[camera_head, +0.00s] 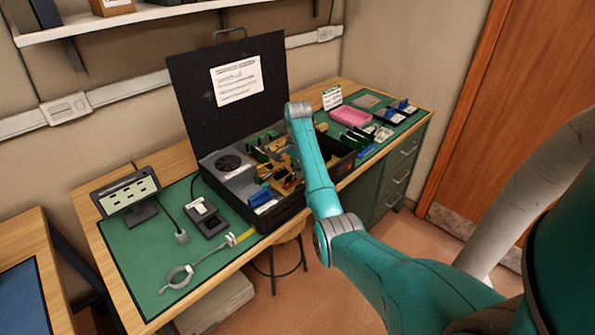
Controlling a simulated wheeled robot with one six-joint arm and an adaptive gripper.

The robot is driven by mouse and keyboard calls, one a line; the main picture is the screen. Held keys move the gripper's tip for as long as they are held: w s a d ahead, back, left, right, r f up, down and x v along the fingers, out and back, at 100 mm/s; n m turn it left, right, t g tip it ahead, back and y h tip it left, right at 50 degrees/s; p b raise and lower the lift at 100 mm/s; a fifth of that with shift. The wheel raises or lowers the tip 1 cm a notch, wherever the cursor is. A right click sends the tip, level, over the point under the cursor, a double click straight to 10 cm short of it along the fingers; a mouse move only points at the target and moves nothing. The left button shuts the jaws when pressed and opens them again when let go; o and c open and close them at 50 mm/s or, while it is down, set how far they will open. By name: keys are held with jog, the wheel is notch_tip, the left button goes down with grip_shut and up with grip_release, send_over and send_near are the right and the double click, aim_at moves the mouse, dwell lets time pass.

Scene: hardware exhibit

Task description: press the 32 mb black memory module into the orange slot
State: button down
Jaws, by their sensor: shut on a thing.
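An open black case (325,172) on the bench holds a computer interior with a fan and green boards (264,148). My teal arm (312,165) reaches over the case and covers its middle. My gripper is hidden behind the arm's upper links, so what it holds cannot be seen. I cannot make out the 32 mb black memory module or the orange slot. Orange-yellow parts (274,173) show inside the case just left of the arm.
A small display (126,191), a black device (207,217) and a wrist strap (178,277) lie on the green mat (140,262) at left. A pink tray (350,117) and small parts lie at right. The case's raised lid (195,100) stands behind.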

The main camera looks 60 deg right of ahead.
jog(key=shift+f, duration=0.5)
dwell(0.4)
jog(key=c, duration=1.2)
grip_release()
jog(key=o, duration=0.3)
jog(key=shift+r, duration=0.6)
